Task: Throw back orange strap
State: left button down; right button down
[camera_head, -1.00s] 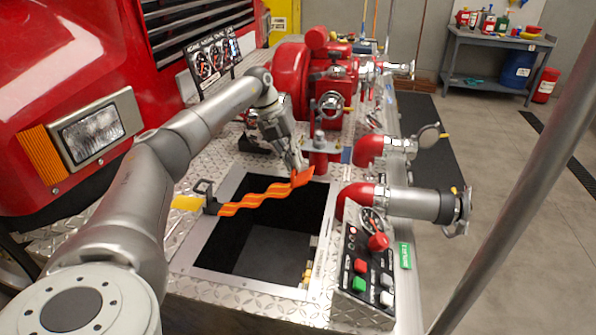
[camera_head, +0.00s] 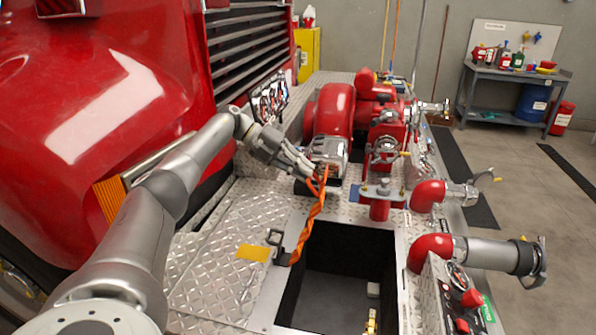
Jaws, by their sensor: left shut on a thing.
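The orange strap (camera_head: 309,224) runs from a dark bracket (camera_head: 277,240) on the left rim of the open compartment (camera_head: 345,275) up to my left gripper (camera_head: 317,180). My left gripper is shut on the strap's upper end, above the bumper deck and in front of the red pump (camera_head: 333,112). The strap hangs twisted along the compartment's left edge. The fingertips partly hide its held end. My right gripper is out of view.
The red fire truck front (camera_head: 90,110) stands at the left. Red pipe fittings (camera_head: 432,196) and a control box (camera_head: 450,295) line the right side. The diamond-plate deck (camera_head: 215,250) left of the compartment is clear apart from a yellow label (camera_head: 253,253).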

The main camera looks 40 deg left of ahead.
pick_arm(q)
jog(key=shift+s+a+f, duration=0.2)
jog(key=shift+s+a, duration=0.05)
jog(key=shift+a, duration=0.1)
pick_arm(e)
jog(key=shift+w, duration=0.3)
pick_arm(q)
jog(key=c, duration=1.5)
grip_release()
jog(key=shift+f, duration=0.1)
jog(key=shift+c, duration=0.2)
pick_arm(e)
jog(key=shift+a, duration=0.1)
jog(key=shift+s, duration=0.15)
pick_arm(q)
jog(key=v, duration=0.7)
jog(key=shift+a+r, duration=0.2)
jog(key=shift+a, duration=0.05)
